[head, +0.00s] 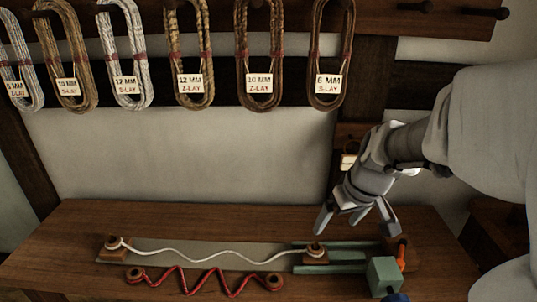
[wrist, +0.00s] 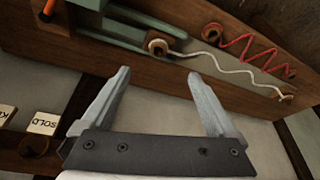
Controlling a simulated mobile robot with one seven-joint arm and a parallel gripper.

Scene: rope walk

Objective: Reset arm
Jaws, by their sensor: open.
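My gripper (head: 356,226) is at the right of the head view, above the back right part of the wooden bench (head: 215,222). Its two fingers are apart with nothing between them, as the wrist view also shows (wrist: 158,76). Below and to its left, a wavy white rope (head: 200,258) runs between a left wooden block (head: 116,250) and a right wooden block (head: 315,256). The gripper appears clear of rope and blocks.
A red zigzag cord (head: 205,284) lies in front of the white rope. Green rails (head: 335,268), a green block (head: 384,276) and an orange handle (head: 402,254) stand at right. Labelled rope coils (head: 259,50) hang behind. A SOLD tag (wrist: 43,123) shows in the wrist view.

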